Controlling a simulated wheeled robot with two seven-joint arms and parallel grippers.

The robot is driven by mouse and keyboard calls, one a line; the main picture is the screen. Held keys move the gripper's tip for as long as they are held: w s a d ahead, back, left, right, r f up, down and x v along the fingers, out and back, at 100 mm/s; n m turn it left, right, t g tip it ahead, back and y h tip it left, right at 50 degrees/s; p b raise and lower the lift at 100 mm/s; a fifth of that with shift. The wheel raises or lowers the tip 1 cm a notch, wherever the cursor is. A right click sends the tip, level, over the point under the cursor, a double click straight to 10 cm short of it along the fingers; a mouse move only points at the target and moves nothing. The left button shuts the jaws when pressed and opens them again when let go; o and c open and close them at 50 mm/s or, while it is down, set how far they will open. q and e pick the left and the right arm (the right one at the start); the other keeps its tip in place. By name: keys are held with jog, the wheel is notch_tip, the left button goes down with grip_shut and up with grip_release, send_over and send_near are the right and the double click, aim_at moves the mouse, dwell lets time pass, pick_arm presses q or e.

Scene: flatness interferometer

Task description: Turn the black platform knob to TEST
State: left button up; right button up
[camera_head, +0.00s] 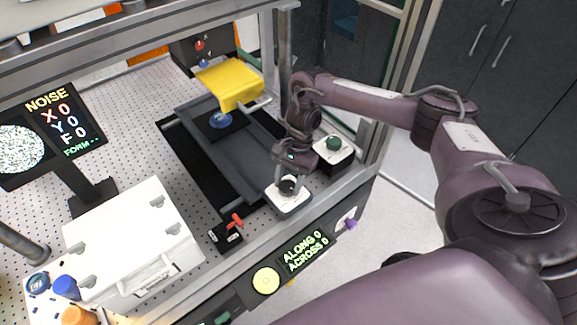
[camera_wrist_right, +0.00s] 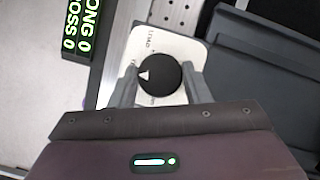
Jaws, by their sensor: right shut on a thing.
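The black platform knob (camera_wrist_right: 165,76) sits on a white plate (camera_wrist_right: 150,45), round, with a white pointer mark facing left in the right wrist view. Small lettering runs around it; one label at the top looks like LOAD, the others are partly hidden or too small to read. My right gripper (camera_wrist_right: 161,88) is shut on the knob, one finger on each side. In the head view the knob (camera_head: 288,184) shows under my right gripper (camera_head: 289,180), above the white plate (camera_head: 292,203). My left gripper is not in view.
A green knob (camera_head: 334,142) on a black box stands right of my gripper. A red-handled clamp (camera_head: 228,232) is to the left, and the dark platform (camera_head: 215,150) lies behind. A yellow cover (camera_head: 229,84) is at the back. A display (camera_head: 304,250) reads ALONG 0, ACROSS 0.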

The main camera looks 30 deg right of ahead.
jog(key=o, duration=1)
jog(key=v, duration=0.7)
jog(key=shift+r, duration=0.3)
jog(key=shift+w+d, duration=0.1)
jog(key=shift+w, duration=0.05)
